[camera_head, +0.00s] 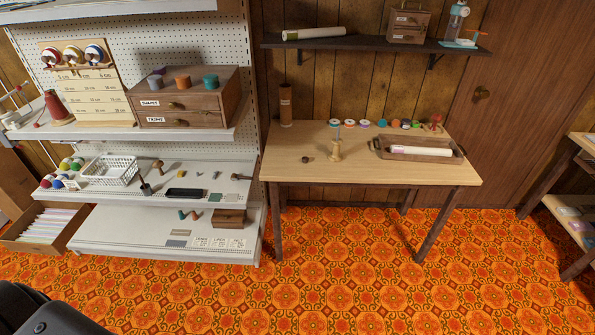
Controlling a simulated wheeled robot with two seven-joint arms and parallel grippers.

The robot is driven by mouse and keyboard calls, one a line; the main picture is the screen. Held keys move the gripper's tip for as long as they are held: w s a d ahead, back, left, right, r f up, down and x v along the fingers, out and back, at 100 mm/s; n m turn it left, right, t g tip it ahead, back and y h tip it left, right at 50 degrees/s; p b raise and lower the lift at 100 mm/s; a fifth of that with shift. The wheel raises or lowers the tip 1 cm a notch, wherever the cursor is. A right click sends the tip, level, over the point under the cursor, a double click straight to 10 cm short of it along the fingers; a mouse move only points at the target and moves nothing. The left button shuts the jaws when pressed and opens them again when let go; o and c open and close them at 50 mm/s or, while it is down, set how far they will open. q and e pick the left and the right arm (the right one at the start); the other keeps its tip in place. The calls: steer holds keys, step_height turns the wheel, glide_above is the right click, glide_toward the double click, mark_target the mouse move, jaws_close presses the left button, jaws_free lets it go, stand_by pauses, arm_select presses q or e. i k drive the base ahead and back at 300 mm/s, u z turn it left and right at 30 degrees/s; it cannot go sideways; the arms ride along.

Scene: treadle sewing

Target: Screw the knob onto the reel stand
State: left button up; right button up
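A small wooden stand with an upright spindle, which looks like the reel stand (336,149), stands upright near the front middle of the wooden table. A small dark brown round piece, which looks like the knob (307,158), lies on the tabletop just left of the stand, apart from it. The spindle's top has no knob on it that I can make out. Neither of my grippers is in view; only a dark part of my own body shows at the bottom left corner.
The table (290,170) also holds a brown cylinder (286,105), a row of colored spools along the back and a wooden tray (384,153) with a white roll at the right. A pegboard shelf unit (110,220) stands left. The patterned floor in front is clear.

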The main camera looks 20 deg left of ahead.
mark_target(335, 156)
steer(key=z, duration=0.55)
steer(key=i, duration=1.45)
steer(key=u, duration=0.55)
